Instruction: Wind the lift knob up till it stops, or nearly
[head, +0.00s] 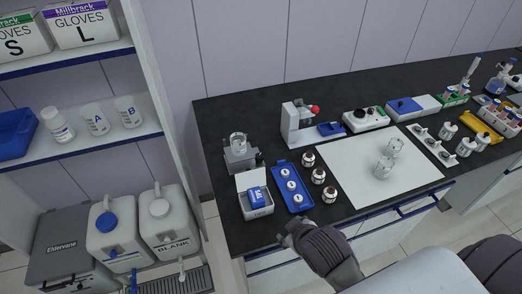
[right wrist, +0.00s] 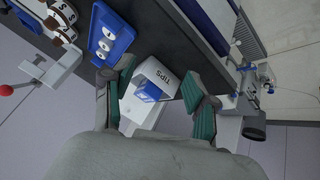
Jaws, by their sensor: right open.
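The lab jack (head: 240,160) stands at the left end of the dark bench, with a glass beaker (head: 238,141) on its top plate. Its small dark lift knob (head: 259,158) sticks out on its right side. My right gripper (head: 287,233) is at the bench's front edge, in front of the jack and apart from it. In the right wrist view its fingers (right wrist: 155,88) are spread with nothing gripped. The jack and knob cannot be made out there; my own gripper body covers the lower part. My left gripper is not in view.
A white TIPS box (head: 256,207) stands between my right gripper and the jack; it also shows in the right wrist view (right wrist: 136,108). A blue tray (head: 278,182) with white-topped items and several brown bottles (head: 318,176) stand right of it. A shelf unit (head: 150,60) is left.

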